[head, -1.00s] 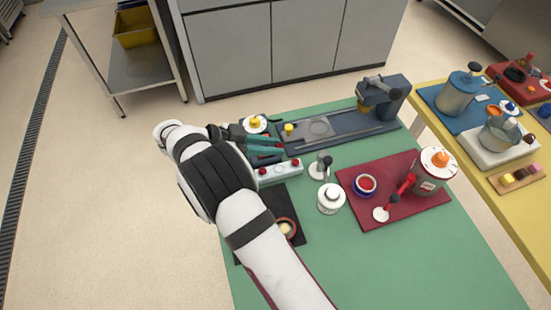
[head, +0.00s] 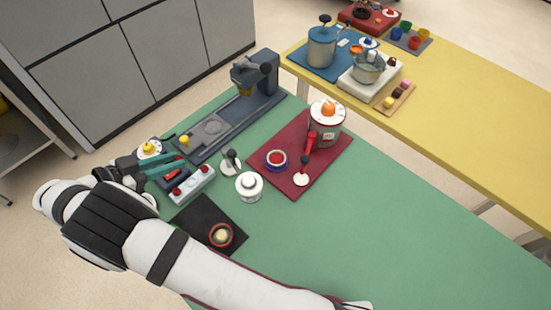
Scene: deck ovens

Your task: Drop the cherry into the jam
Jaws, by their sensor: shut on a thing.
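My gripper (head: 178,166), with teal fingers, is at the left of the green table, over the far side of a white rack. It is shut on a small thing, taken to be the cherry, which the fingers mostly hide. The white rack (head: 191,186) carries a red ball near each end. The jam is red and fills a small blue-and-white cup (head: 276,160) on the dark red mat (head: 325,165). The cup stands to the right of my gripper, well apart from it.
A white lidded pot (head: 249,186) and a grey upright tool (head: 230,161) stand between my gripper and the cup. A red-handled spoon (head: 304,173) and a red-and-white canister (head: 327,118) share the mat. A black mat (head: 207,221) holds a round dish. The table's right front is clear.

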